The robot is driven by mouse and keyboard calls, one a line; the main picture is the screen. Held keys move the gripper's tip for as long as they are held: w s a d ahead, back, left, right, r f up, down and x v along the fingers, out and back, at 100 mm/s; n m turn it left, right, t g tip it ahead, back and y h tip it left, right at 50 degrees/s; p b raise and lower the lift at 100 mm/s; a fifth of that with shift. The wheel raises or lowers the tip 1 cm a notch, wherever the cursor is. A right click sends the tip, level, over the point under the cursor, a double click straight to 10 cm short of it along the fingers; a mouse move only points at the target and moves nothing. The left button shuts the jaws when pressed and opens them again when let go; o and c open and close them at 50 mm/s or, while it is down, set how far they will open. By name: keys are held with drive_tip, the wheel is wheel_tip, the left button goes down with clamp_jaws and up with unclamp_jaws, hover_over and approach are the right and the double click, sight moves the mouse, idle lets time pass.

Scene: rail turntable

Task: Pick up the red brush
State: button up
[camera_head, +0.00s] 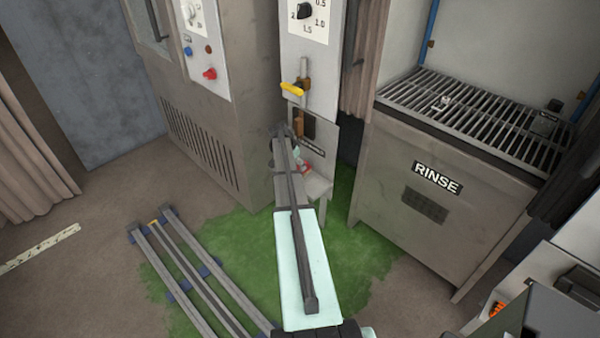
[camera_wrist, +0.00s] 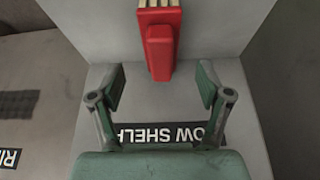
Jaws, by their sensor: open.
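The red brush (camera_wrist: 160,50) is at the top middle of the wrist view, with pale cream bristles at its far end. Its near end lies between, or just beyond, the tips of my gripper (camera_wrist: 161,82). The gripper is open, with one green finger on each side and a gap to the brush on both sides. I cannot tell the height between fingers and brush. In the head view a small bit of red, likely the brush (camera_head: 306,168), shows beside the end of my arm, which mostly hides the gripper.
The brush is at a grey shelf (camera_head: 319,188) with an upside-down label (camera_wrist: 168,133) in the wrist view. A control panel with a yellow lever (camera_head: 292,89) rises behind. The rinse cabinet (camera_head: 390,190) stands right, a vented cabinet (camera_head: 225,110) left. Rails (camera_head: 190,262) cross the floor.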

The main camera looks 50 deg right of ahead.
drive_tip(key=shift+x, duration=3.2)
drive_tip(key=c, duration=1.3)
